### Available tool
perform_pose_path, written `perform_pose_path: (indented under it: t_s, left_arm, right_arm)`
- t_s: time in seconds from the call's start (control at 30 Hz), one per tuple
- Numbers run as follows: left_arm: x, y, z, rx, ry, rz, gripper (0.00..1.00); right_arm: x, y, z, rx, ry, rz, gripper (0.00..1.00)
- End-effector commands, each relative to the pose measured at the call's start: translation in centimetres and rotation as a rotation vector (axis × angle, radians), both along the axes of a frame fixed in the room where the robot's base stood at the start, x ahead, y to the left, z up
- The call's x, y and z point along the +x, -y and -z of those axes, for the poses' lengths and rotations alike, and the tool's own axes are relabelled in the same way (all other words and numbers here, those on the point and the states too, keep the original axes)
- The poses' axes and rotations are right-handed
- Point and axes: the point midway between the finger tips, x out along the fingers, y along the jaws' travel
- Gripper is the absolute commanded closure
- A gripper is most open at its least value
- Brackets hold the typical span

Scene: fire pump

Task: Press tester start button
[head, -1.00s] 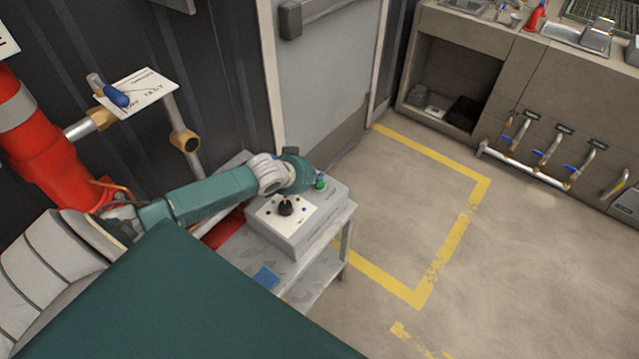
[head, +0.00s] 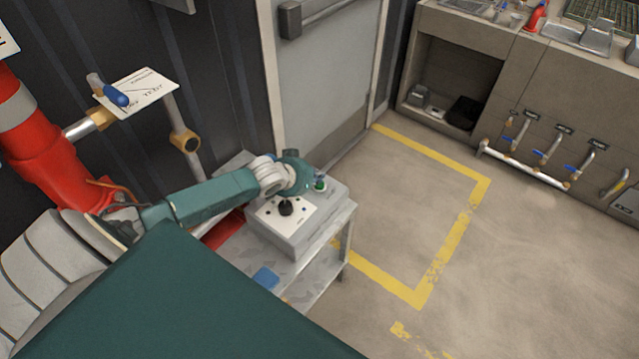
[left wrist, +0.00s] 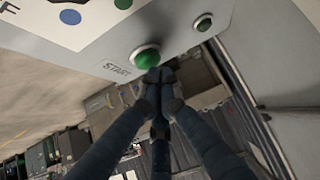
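The tester is a grey box (head: 290,240) on a small metal cart, with a white panel and a black knob (head: 286,207) on top. The green start button (head: 320,185) sits near its far right corner, and in the left wrist view it is a green dome (left wrist: 147,57) beside the label "START". My left gripper (left wrist: 160,76) has its fingertips together, with nothing seen between them. The tips are at the dome's edge in that view; whether they touch it I cannot tell. In the head view the left hand is over the button side of the box. My right gripper is not in view.
A red pipe (head: 40,140) and a valve with a blue handle (head: 116,95) stand at left. A door (head: 325,80) is behind. Open floor with yellow lines lies to the right.

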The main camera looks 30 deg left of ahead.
Motion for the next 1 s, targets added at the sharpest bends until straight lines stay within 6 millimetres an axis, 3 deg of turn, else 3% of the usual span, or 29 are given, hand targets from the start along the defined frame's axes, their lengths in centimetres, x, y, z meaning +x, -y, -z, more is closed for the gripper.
perform_pose_path:
  t_s: [1.0]
  left_arm:
    - [-0.04, 0.01, 0.94, 0.0, -0.002, 0.0, 1.0]
  right_arm:
    - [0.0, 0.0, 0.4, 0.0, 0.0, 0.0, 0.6]
